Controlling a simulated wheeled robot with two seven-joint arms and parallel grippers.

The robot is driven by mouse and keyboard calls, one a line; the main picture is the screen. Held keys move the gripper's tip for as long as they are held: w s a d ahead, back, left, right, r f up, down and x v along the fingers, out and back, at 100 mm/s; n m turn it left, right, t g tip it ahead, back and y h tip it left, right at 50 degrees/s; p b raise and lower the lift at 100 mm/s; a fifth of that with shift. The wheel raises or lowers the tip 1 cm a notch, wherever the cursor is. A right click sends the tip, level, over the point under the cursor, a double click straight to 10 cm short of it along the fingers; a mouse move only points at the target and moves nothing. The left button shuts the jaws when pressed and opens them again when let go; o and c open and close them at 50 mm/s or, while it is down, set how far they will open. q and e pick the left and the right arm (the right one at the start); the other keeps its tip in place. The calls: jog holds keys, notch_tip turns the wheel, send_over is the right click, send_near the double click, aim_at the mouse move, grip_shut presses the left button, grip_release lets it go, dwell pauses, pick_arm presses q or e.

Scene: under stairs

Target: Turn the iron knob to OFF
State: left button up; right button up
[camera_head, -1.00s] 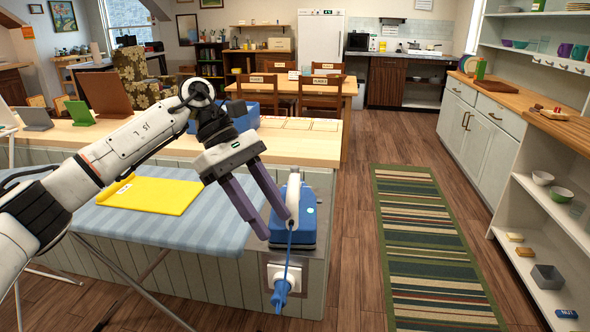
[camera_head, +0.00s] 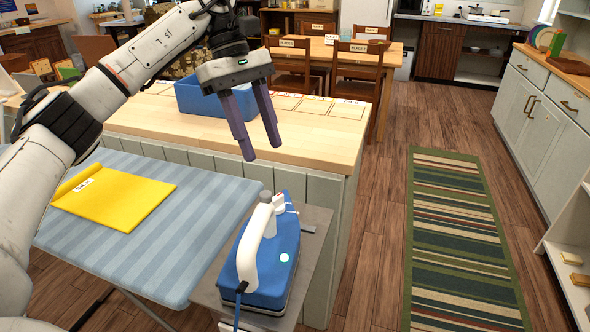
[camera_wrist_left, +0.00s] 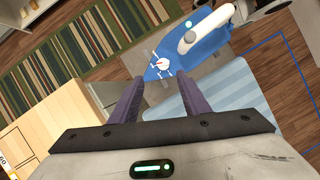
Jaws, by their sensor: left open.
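The blue iron (camera_head: 272,266) with a white handle stands flat on a grey plate (camera_head: 314,222) at the right end of the ironing board. Its small white knob (camera_head: 279,203) is on top, near the front tip. In the left wrist view the knob (camera_wrist_left: 163,63) shows a red mark, with several tick marks around it; I cannot read their labels. My left gripper (camera_head: 263,151) is open and empty, above and beyond the iron's tip, apart from the knob. In the wrist view its fingertips (camera_wrist_left: 155,81) lie just below the knob. My right gripper is out of view.
The striped ironing board (camera_head: 180,235) carries a folded yellow cloth (camera_head: 115,195). Behind is a wooden counter (camera_head: 320,145) with a blue bin (camera_head: 200,100). A striped rug (camera_head: 460,240) lies on the open floor at right. The iron's blue cord (camera_head: 238,310) hangs at the front.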

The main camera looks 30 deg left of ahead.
aim_at(277, 196)
pick_arm(q)
jog(key=x, duration=0.6)
jog(key=s+x, duration=0.1)
jog(key=x, duration=0.2)
jog(key=shift+r, duration=0.1)
jog(key=shift+d+f, duration=0.15)
jog(key=shift+f, duration=0.3)
jog(key=shift+w, duration=0.1)
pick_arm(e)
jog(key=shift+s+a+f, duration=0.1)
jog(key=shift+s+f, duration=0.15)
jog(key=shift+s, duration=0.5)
pick_arm(q)
jog(key=c, duration=1.1)
jog(key=shift+o, duration=0.2)
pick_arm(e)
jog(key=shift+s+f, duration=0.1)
